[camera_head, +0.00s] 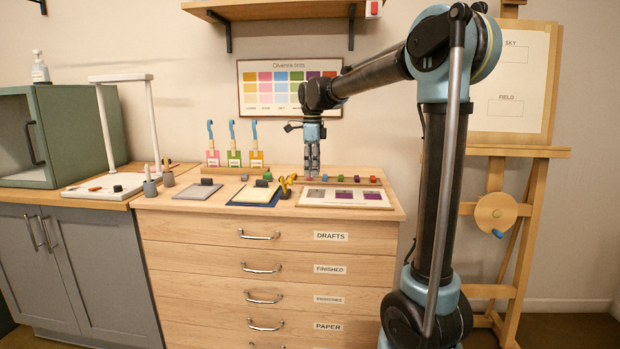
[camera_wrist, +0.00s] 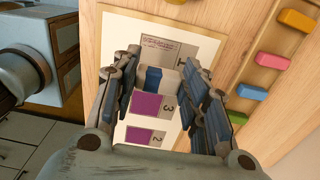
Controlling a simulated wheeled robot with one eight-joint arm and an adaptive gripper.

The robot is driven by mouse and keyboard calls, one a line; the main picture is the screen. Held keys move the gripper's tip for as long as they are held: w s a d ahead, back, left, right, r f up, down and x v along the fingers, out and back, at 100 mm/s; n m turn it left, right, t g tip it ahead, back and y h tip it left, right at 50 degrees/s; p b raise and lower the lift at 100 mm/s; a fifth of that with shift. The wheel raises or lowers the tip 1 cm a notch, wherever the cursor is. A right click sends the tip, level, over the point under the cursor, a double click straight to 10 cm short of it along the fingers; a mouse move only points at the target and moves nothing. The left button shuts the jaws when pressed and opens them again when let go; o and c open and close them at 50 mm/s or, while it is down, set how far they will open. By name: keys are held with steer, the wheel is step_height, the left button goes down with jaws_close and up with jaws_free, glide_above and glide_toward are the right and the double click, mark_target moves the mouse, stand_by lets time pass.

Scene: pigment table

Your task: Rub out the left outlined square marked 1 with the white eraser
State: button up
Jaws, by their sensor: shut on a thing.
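My gripper (camera_head: 312,166) points down at the back left of the sheet (camera_head: 347,204) on the drawer cabinet. In the wrist view my gripper (camera_wrist: 165,85) is shut on the white eraser (camera_wrist: 170,78), which has a blue band. The eraser is hard to make out in the head view. The left outlined square marked 1 (camera_wrist: 168,46) has a greyish-purple fill with scribbled lines at one side. It also shows in the head view (camera_head: 316,193). Squares marked 3 (camera_wrist: 144,106) and 2 (camera_wrist: 139,136) are solid purple. I cannot tell whether the eraser touches the paper.
Brushes in holders (camera_head: 234,157) stand at the back left.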

mark_target(306, 194)
steer(key=d, duration=0.3)
steer(key=shift+s+d+f, duration=0.1)
steer(key=shift+f, duration=2.5)
steer(key=shift+f, duration=0.85)
steer(key=shift+a, duration=1.5)
steer(key=shift+a, duration=0.1)
steer(key=shift+a, duration=1.25)
steer(key=shift+d, duration=0.1)
